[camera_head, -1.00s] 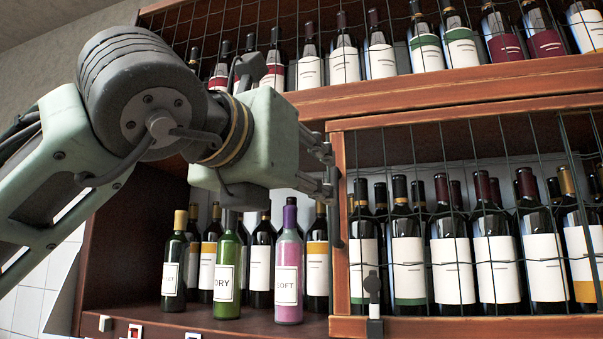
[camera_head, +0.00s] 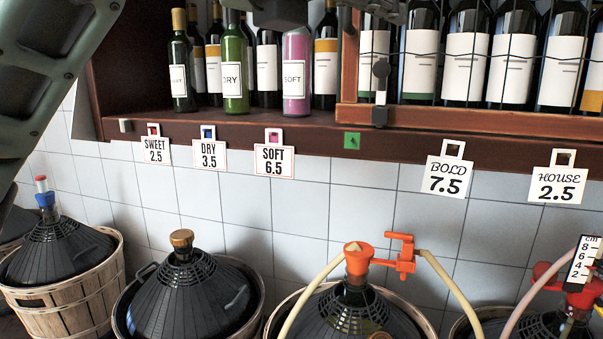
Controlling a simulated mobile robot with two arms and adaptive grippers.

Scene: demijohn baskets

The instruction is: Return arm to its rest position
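My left arm (camera_head: 45,60) comes in from the left edge and runs up out of the picture. Only low parts of it and of its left gripper (camera_head: 388,10) show along the top edge, in front of the wine shelf (camera_head: 230,122). The gripper is mostly cut off, so its opening cannot be seen. No held thing shows. My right arm and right gripper are not in view.
Green, DRY and pink SOFT bottles (camera_head: 296,75) stand in the open left bay. A wire-grilled front (camera_head: 450,115) covers the right bay. Price tags (camera_head: 275,160) hang below. Basketed demijohns (camera_head: 185,295) line the floor, one with an orange tap (camera_head: 400,258).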

